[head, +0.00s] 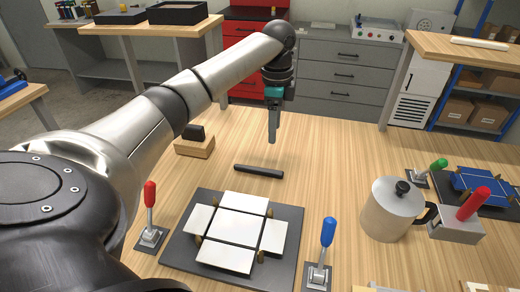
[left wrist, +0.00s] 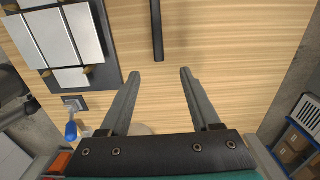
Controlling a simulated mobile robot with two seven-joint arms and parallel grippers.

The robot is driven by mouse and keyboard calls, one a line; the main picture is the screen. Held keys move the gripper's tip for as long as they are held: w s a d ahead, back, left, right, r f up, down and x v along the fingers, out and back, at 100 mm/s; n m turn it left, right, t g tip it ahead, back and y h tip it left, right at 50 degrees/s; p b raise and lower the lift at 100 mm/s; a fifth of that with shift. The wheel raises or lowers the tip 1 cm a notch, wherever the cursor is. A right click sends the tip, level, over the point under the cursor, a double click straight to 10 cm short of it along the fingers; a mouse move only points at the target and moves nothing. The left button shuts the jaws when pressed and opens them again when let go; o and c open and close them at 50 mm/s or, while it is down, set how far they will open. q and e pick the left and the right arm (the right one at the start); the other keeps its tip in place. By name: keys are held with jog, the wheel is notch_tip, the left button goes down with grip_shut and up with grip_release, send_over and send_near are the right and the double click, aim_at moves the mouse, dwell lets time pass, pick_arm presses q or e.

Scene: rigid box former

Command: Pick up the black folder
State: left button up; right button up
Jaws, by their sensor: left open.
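The black folder (head: 258,171) is a slim dark bar lying flat on the wooden table, behind the dark plate. It also shows in the left wrist view (left wrist: 157,30), at the top, beyond my fingertips and roughly in line with the gap between them. My left gripper (head: 272,140) points down above the table, a little behind and to the right of the folder in the head view. Its two fingers (left wrist: 160,73) are apart with nothing between them. They do not touch the folder. My right gripper is in neither view.
A white box blank (head: 234,231) lies on a dark plate (head: 184,249), between a red-handled clamp (head: 150,210) and a blue-handled clamp (head: 327,240). A metal pot (head: 391,210) stands to the right. A wooden block (head: 194,147) stands left of the folder. The table around the folder is clear.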

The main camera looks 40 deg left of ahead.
pick_arm(q)
jog(key=b, duration=0.2)
send_over(272, 172)
notch_tip(272, 172, down, 8)
jog(key=shift+w+a+f, duration=0.1)
jog(key=shift+f, duration=0.05)
jog(key=shift+f+b, duration=0.6)
jog(key=shift+f, duration=2.4)
jog(key=shift+c, duration=0.2)
grip_shut()
